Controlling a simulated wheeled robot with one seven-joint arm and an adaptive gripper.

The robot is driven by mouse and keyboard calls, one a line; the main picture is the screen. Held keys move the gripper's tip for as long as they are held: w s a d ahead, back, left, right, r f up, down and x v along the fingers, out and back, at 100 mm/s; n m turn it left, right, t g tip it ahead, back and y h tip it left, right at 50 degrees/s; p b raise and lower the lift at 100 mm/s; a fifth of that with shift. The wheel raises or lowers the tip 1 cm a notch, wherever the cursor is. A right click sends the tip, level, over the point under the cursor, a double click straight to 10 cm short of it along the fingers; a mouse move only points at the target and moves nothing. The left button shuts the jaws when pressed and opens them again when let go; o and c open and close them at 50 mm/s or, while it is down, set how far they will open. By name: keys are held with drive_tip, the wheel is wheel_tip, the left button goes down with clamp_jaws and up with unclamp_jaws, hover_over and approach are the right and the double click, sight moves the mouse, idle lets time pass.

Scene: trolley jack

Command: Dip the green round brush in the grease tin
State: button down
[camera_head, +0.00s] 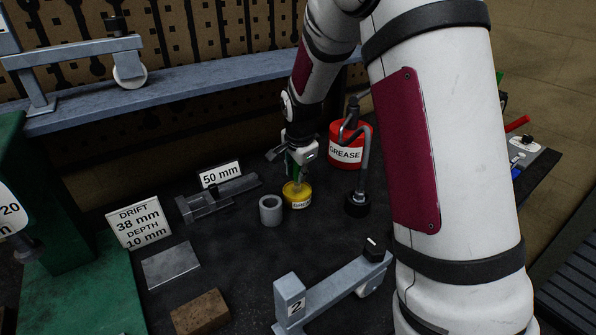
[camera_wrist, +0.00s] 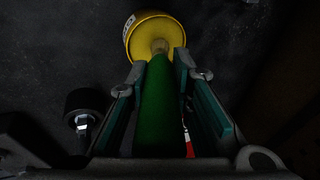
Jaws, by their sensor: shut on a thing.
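My gripper (camera_wrist: 157,85) is shut on the green handle of the round brush (camera_wrist: 158,105). In the head view my gripper (camera_head: 297,160) is at the middle of the bench, right above the small yellow grease tin (camera_head: 297,198). The tin also shows at the top of the wrist view (camera_wrist: 143,28). The brush points toward the tin, and its pale tip end meets or overlaps the tin's opening. I cannot tell how deep the tip is. Part of the handle is hidden by the fingers in the head view.
A grey ring (camera_head: 270,210) stands close left of the tin. A red GREASE can (camera_head: 348,146) and a black-based tool (camera_head: 357,203) stand to its right. A 50 mm sign (camera_head: 221,174) and grey slide (camera_head: 215,198) lie left. A grey numbered bar (camera_head: 330,291) is in front.

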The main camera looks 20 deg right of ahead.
drive_tip(key=shift+r+p, duration=1.15)
drive_tip(key=shift+r, duration=2.3)
